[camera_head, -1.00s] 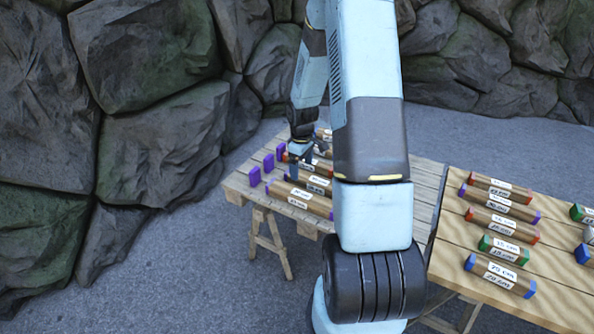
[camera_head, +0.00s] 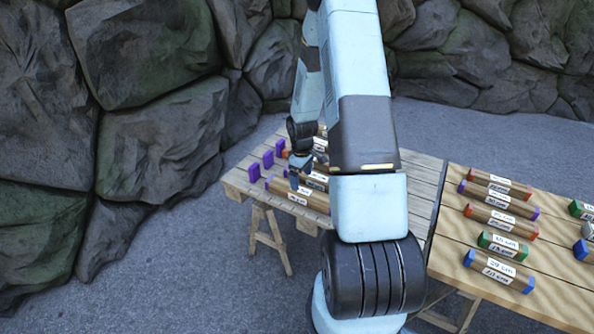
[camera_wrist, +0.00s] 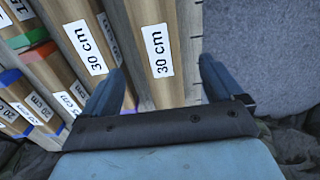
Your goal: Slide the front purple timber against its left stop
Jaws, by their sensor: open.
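The front purple timber (camera_head: 300,196) is a brown bar with purple ends and white labels, lying along the front of the left table. Its left stop (camera_head: 254,172), a small upright purple block, stands off its left end with a visible gap. My gripper (camera_head: 295,182) is over the left half of this timber and partly hides it. In the wrist view my gripper (camera_wrist: 162,88) is open. The front timber (camera_wrist: 157,50), labelled "30 cm", shows between the two fingers. I cannot tell whether the fingers touch it.
Two more purple stops, the middle one (camera_head: 267,159) and the back one (camera_head: 280,148), stand behind. A neighbouring "30 cm" timber (camera_wrist: 82,42) lies close beside the left finger. The right table (camera_head: 445,245) holds several colour-ended timbers. Rock walls (camera_head: 150,90) stand behind and left.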

